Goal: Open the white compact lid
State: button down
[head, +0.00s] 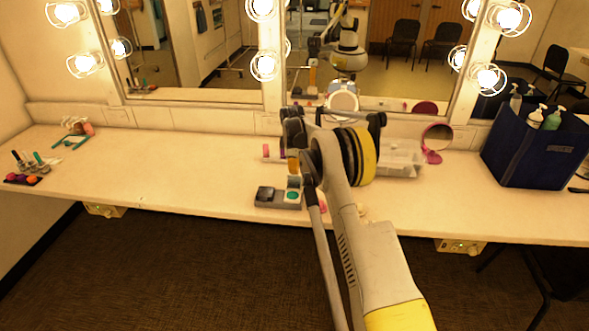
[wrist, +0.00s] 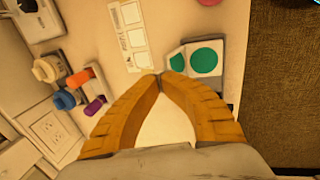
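The white compact shows in the head view as a small pale case with a teal round pan (head: 292,196), on the right of a grey case near the counter's front edge. A pale panel stands up behind the pan, and it looks like the raised lid (head: 294,183). In the wrist view the compact (wrist: 217,44) shows a large green disc, and a smaller green disc lies on the tilted panel (wrist: 178,62) beside it. My gripper (wrist: 159,75) has its orange fingertips together, just beside that panel; I cannot tell if they touch it. Nothing shows between the fingers.
A dark square pan (head: 265,193) lies left of the compact. A blue caddy with bottles (head: 530,150) stands at the right, beyond a pink round mirror (head: 437,138). The counter's left middle is clear.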

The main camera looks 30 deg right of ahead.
aim_at(294, 186)
dwell(0.4)
jog(key=c, duration=1.6)
grip_release()
jog(key=shift+f, duration=0.1)
jog(key=v, duration=1.2)
